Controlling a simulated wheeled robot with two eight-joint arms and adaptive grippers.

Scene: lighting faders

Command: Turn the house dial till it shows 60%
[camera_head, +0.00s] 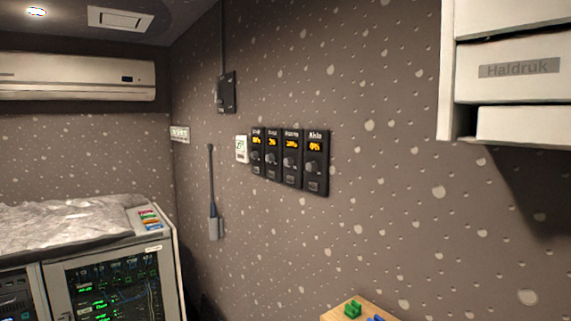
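A row of several black dial panels is mounted on the wall, right of centre. Each has an orange readout above a grey knob. The rightmost panel (315,180) has a label that looks like "Aisle", and its knob (311,167) shows below the readout. To its left are another panel (291,178), a narrower-looking one (272,172) and the leftmost one (257,168). Their labels and readouts are too small to read surely, so I cannot tell which is the house dial. Neither of my grippers is in view.
A small white wall device (241,149) sits left of the panels. A dark switch box (226,92) is above, and an antenna-like handset (213,222) hangs below. White drawers (510,68) jut out at upper right. A wooden surface (338,314) is at the bottom. A rack cabinet (110,290) stands left.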

